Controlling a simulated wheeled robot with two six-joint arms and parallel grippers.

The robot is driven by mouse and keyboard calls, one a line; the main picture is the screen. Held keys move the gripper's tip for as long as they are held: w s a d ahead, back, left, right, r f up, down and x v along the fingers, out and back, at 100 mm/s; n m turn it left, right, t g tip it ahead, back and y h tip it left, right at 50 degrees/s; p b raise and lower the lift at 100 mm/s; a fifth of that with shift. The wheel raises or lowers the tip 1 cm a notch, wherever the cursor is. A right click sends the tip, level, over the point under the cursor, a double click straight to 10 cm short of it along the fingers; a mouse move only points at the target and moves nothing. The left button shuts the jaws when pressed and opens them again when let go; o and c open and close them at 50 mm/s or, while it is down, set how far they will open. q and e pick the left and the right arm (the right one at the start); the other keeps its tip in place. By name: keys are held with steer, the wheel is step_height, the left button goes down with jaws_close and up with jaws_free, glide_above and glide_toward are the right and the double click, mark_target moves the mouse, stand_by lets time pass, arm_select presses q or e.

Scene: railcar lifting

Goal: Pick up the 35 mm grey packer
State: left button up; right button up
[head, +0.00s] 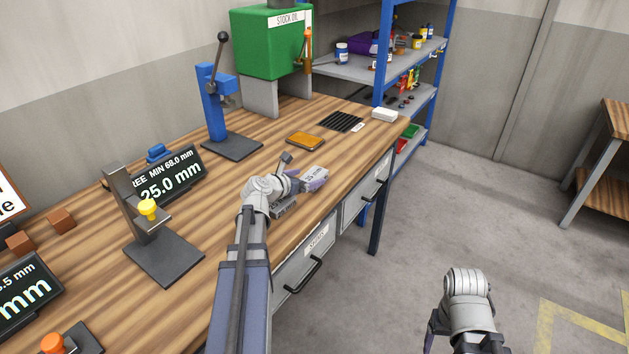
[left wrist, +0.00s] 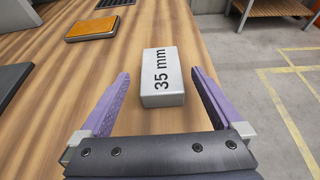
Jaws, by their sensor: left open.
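The grey 35 mm packer (left wrist: 162,78) is a block marked "35 mm" on top, lying on the wooden bench near its front edge. In the left wrist view it sits ahead of my left gripper (left wrist: 160,95), between the lines of the two purple fingers. The fingers are open and apart from the block, with bare wood between them. In the head view the packer (head: 315,178) is partly hidden by my left gripper (head: 302,190). My right arm shows at lower right over the floor; its fingertips are not clearly visible.
An orange-topped pad (head: 305,141) lies behind the packer. A blue lever press (head: 217,105), a gauge stand (head: 160,245) and a display reading 25.0 mm (head: 170,180) stand to the left. A black slotted grille (head: 341,122) and white block (head: 384,115) lie at the far end.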

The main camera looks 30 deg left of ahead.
mark_target(311, 176)
arm_select(q)
steer(key=b+x, duration=0.2)
steer(key=x, duration=0.3)
steer(key=shift+f, duration=0.15)
steer(key=shift+c, duration=0.2)
jaws_close()
stand_by(0.4)
